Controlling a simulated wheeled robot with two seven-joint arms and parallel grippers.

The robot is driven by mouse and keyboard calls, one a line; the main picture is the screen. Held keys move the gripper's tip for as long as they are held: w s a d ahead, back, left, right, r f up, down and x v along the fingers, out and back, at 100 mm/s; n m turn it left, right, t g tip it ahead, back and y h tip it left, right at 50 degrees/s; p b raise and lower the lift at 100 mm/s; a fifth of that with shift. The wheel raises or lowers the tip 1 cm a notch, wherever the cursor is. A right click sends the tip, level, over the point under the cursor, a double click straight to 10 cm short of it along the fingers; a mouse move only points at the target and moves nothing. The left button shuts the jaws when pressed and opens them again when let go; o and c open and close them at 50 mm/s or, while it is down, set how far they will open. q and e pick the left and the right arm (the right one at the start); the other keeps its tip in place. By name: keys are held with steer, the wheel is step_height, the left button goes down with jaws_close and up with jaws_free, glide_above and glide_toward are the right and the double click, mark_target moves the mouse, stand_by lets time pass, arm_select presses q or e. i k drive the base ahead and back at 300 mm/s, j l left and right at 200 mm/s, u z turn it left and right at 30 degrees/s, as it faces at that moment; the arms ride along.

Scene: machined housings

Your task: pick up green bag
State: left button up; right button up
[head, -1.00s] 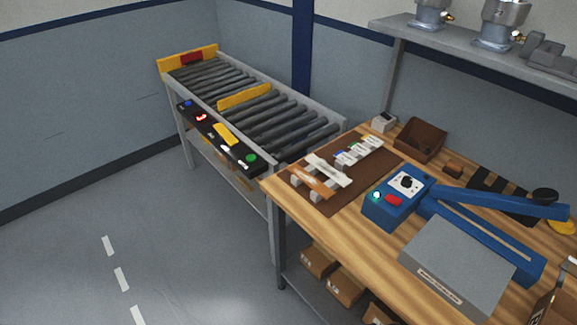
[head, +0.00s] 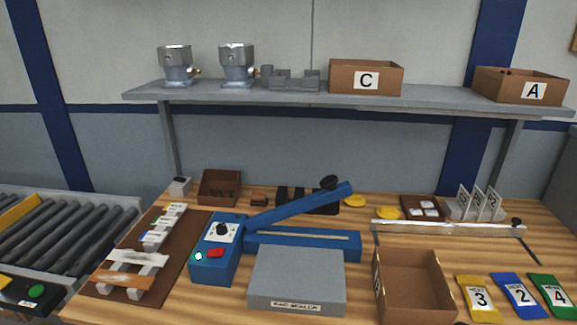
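The green bag (head: 553,296) lies flat on the wooden table at the far right, near the front edge. It carries a white label with a 4, and its right end is close to the picture's edge. A blue bag (head: 518,297) marked 2 lies just left of it, and a yellow bag (head: 480,299) marked 3 lies left of that. Neither of my grippers shows in the head view.
An open cardboard box (head: 412,287) stands left of the bags. A blue sealer (head: 270,240) and a grey box (head: 297,280) are further left. A metal bar (head: 450,229) lies behind the bags. A shelf (head: 340,98) with housings and boxes C and A hangs above.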

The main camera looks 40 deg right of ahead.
mark_target(557, 298)
steer(key=z, duration=3.15)
steer(key=i+l+u, duration=0.45)
steer(key=i+l, duration=0.15)
steer(key=l, duration=0.2)
steer(key=i+l+u, duration=0.25)
steer(key=l, duration=0.2)
